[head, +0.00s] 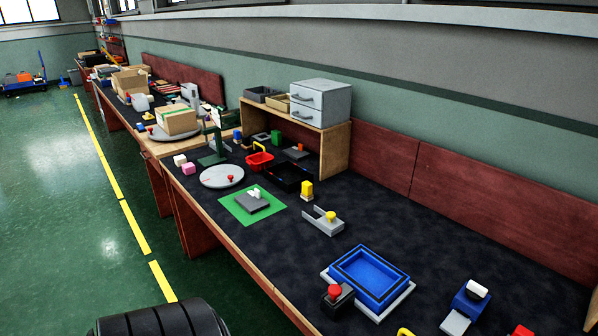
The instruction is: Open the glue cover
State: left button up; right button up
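I cannot tell for sure which thing is the glue cover. A blue block-like device (471,302) with a white round top (477,289) stands on a grey plate at the lower right of the bench. A blue rectangular tray (369,276) sits on a light grey base near the front edge, and its inside is open to view. A black box with a red round knob (334,292) stands at the tray's left front corner. A grey bracket with a yellow knob (330,217) lies further back. Neither of my grippers is in view.
A green mat (234,207), a round grey disc (222,176), a red basket (260,161) and a wooden shelf with grey drawers (320,103) are further left. Open floor (65,230) lies left of the bench.

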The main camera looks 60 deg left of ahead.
aim_at(330, 222)
jog(key=u, duration=1.6)
jog(key=k+j+u, duration=0.1)
jog(key=k+j, duration=0.1)
jog(key=j, duration=0.05)
